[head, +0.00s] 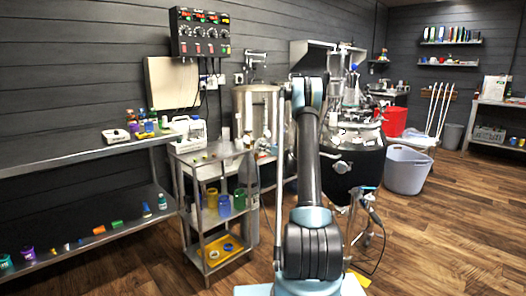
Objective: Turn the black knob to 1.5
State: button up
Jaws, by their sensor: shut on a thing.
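I cannot make out the black knob for certain in the head view. A dark control box (200,33) hangs on the wall at the upper left. It has several lit displays and a row of small knobs or switches, too small to read. My arm rises through the middle of the picture, in front of the steel kettle and the black vessel. My gripper does not show; the far end of the arm is hidden behind its upper joint. What the gripper touches cannot be seen.
A steel kettle (246,103) and a large black vessel (352,165) stand beyond my arm. A steel trolley (197,160) and a long steel bench (60,157) are at left. A grey tub (405,170) stands at right. The wooden floor at lower right is clear.

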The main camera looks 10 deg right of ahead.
jog(key=m, duration=1.3)
jog(key=shift+d+f+m, duration=0.2)
jog(key=shift+d+m, duration=0.05)
jog(key=shift+m, duration=0.15)
jog(key=m, duration=0.6)
jog(key=shift+f, duration=0.1)
jog(key=shift+a+m, duration=0.15)
jog(key=shift+m, duration=3.05)
jog(key=shift+a, duration=0.1)
jog(key=o, duration=1.1)
jog(key=shift+f, duration=0.1)
jog(key=shift+c, duration=0.2)
